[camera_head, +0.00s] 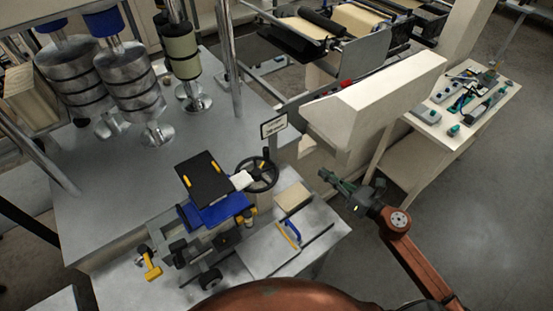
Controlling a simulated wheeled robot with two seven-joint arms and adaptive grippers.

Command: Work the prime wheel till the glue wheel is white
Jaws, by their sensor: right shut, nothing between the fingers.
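A black spoked handwheel (258,174) with a knob on top, likely the prime wheel, stands at the right end of the small machine on the grey table. A small sign (274,125) stands behind it. A small dark wheel (210,279) sits at the machine's front. I cannot tell which part is the glue wheel, nor its colour. My right gripper (328,181) is shut and empty, to the right of the handwheel and apart from it, beyond the table edge. My left gripper is out of view.
A black box-like cover (203,179) and blue part top the machine. A blue and yellow handled tool (289,232) lies on the front plate. Metal rollers (130,82) stand at back left. A beige housing (372,100) rises behind my right gripper. Open floor lies to the right.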

